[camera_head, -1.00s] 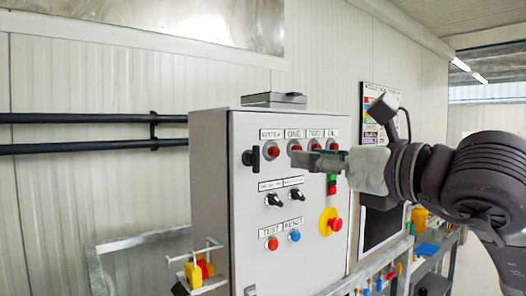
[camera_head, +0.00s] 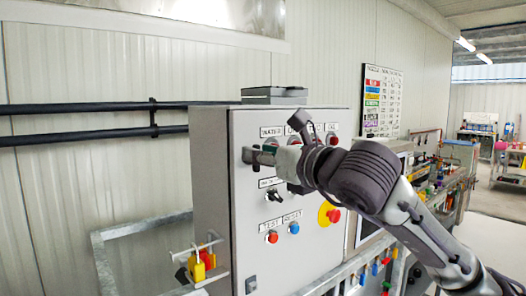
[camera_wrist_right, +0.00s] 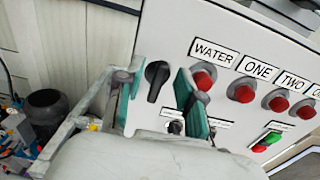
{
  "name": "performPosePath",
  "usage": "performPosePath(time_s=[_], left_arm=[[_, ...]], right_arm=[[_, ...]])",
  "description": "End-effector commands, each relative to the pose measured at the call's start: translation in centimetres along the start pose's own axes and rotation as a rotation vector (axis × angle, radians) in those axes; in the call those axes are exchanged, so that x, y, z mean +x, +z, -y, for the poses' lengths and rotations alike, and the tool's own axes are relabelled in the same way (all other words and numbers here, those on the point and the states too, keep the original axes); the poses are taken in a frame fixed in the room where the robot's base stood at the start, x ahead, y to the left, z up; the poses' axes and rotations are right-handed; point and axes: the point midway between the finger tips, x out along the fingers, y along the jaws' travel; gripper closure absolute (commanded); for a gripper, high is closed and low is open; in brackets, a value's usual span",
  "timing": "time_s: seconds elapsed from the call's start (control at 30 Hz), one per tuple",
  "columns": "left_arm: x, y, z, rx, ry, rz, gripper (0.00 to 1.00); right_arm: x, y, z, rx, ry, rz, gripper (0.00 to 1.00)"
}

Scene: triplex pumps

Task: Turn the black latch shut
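The black latch (camera_wrist_right: 157,80) is on the left part of the grey control box's front, left of the WATER lamp, in the right wrist view. Its handle stands nearly upright with a slight tilt. My right gripper (camera_wrist_right: 155,100) is open there, with one finger to the left of the latch and one to the right. I cannot tell whether a finger touches it. In the head view the right gripper (camera_head: 259,156) is at the box's upper left front, and it mostly hides the latch. My left gripper is in neither view.
The control box (camera_head: 210,185) carries red lamps (camera_wrist_right: 203,79), black selector switches (camera_head: 273,196), a red TEST button (camera_head: 272,237), a blue RESET button (camera_head: 294,228) and a red emergency stop (camera_head: 334,215) on yellow. A yellow-and-red item (camera_head: 205,260) hangs at its lower left. Dark pipes (camera_head: 80,140) run along the wall.

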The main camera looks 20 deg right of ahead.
Motion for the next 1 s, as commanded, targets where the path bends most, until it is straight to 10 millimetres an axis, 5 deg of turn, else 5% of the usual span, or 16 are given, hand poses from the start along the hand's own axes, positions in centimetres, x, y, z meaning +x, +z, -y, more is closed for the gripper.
performPosePath(time_s=[0.07, 0.27, 0.67, 1.0], left_arm=[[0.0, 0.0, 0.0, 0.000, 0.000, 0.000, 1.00], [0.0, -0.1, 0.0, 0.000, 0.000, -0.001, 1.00], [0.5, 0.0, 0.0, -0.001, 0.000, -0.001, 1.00], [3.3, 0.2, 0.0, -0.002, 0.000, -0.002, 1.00]], right_arm=[[0.0, 0.0, 0.0, 0.000, 0.000, 0.000, 0.66], [0.0, 0.0, 0.0, 0.000, 0.000, 0.000, 0.99], [-0.1, -0.1, -0.1, -0.026, 0.001, 0.001, 1.00], [-0.1, -0.4, -0.4, -0.225, 0.001, 0.005, 1.00]])
